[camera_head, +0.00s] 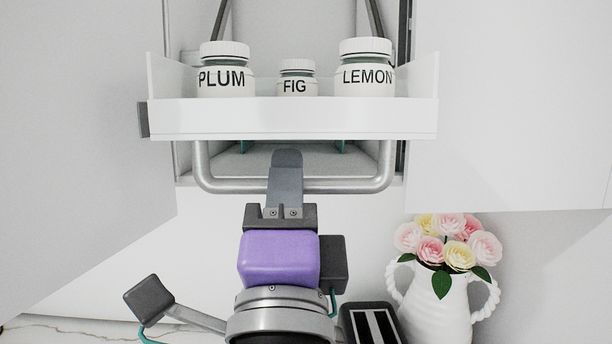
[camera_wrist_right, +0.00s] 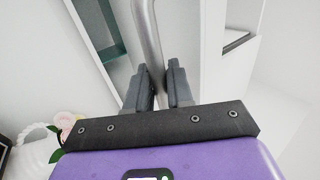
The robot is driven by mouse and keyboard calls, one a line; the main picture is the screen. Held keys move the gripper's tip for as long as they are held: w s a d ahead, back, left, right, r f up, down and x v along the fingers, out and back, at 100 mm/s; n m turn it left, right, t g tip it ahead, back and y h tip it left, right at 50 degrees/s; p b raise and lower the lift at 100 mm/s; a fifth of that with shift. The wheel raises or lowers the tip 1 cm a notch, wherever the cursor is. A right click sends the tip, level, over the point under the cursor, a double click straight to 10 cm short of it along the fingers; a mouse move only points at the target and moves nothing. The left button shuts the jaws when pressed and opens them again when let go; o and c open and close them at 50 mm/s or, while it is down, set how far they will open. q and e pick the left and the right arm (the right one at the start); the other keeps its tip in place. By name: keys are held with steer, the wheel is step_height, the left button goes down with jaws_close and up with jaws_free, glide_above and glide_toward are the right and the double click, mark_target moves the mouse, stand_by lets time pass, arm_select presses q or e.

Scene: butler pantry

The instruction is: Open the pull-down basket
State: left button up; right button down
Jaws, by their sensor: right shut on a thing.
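The pull-down basket (camera_head: 290,118) is a white tray in the upper middle of the head view, hanging at the open wall cabinet. A grey metal U-shaped handle (camera_head: 225,186) hangs below its front; the bar also shows in the right wrist view (camera_wrist_right: 148,35). My right gripper (camera_head: 286,165), with a purple body, reaches up to the middle of the handle. In the right wrist view its two dark fingers (camera_wrist_right: 158,80) stand on either side of the bar, shut on it. My left gripper is not in view.
White jars marked PLUM (camera_head: 222,78), FIG (camera_head: 296,85) and LEMON (camera_head: 365,76) stand upright in the basket. Large white panels flank the cabinet. A white vase (camera_head: 438,305) with pink and yellow flowers stands at lower right, near my right arm.

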steer(key=shift+s+f, duration=0.3)
steer(key=shift+f, duration=0.1)
steer(key=c, duration=1.2)
jaws_free()
steer(key=shift+o, duration=0.2)
steer(key=b+v, duration=0.1)
steer(key=v, duration=0.6)
steer(key=shift+s, duration=0.3)
steer(key=shift+f, duration=0.1)
